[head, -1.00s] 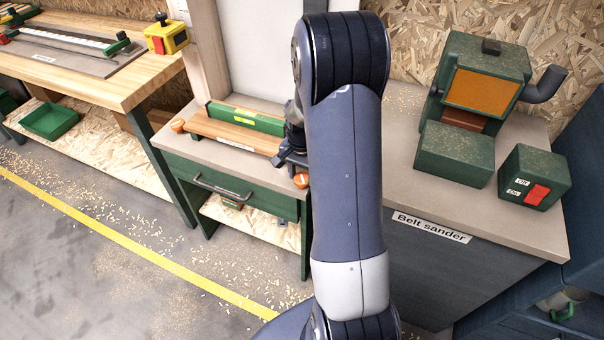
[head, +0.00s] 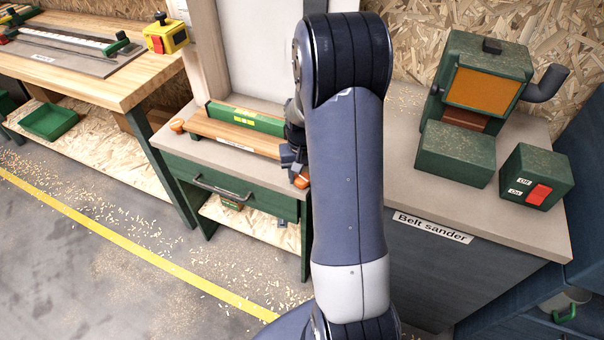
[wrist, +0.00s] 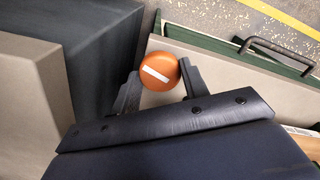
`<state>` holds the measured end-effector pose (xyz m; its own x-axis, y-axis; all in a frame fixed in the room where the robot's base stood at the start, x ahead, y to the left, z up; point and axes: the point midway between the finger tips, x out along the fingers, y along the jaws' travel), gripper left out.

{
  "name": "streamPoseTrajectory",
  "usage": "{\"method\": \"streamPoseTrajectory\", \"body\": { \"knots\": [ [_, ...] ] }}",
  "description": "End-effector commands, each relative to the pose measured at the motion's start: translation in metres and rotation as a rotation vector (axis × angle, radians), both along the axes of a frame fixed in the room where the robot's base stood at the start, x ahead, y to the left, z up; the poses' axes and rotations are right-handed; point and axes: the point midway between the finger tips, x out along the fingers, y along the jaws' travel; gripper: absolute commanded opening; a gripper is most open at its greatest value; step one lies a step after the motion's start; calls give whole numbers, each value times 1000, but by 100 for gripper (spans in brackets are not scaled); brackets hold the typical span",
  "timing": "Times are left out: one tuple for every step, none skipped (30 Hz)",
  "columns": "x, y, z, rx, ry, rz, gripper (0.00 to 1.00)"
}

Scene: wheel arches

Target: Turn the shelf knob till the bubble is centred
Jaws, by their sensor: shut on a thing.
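The shelf (head: 225,130) is a wooden board on the small green cabinet. A green spirit level (head: 262,122) with a yellow vial lies along it; the bubble is too small to make out. An orange round knob (head: 301,181) is at the shelf's right front corner. In the wrist view the knob (wrist: 158,66) shows a white stripe, slightly tilted, across its face. My gripper (wrist: 160,77) is shut on this knob, one finger on each side. In the head view my gripper (head: 292,167) is partly hidden by my arm.
Another orange knob (head: 177,125) sits at the shelf's left end. The cabinet's drawer handle (head: 220,189) sticks out in front. The belt sander (head: 480,85) and its switch box (head: 536,177) stand on the bench to the right. The floor in front is open.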

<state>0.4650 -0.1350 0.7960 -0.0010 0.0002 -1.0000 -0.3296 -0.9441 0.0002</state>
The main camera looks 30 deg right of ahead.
Motion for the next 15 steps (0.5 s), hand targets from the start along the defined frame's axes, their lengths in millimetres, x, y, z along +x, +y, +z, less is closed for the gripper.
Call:
{"method": "streamPoseTrajectory", "body": {
  "knots": [
    [1,0,1,-1,-2,7,20],
    [1,0,1,-1,-2,10,20],
    [1,0,1,-1,-2,14,20],
    [1,0,1,-1,-2,16,20],
    [1,0,1,-1,-2,17,20],
    [1,0,1,-1,-3,19,20],
    [1,0,1,-1,-3,19,20],
    [1,0,1,-1,-3,19,20],
    [1,0,1,-1,-3,19,20],
    [1,0,1,-1,-3,19,20],
    [1,0,1,-1,-3,19,20],
    [1,0,1,-1,-3,18,20],
    [1,0,1,-1,-3,18,20],
    [1,0,1,-1,-3,18,20],
    [1,0,1,-1,-3,18,43]
  ]
}}
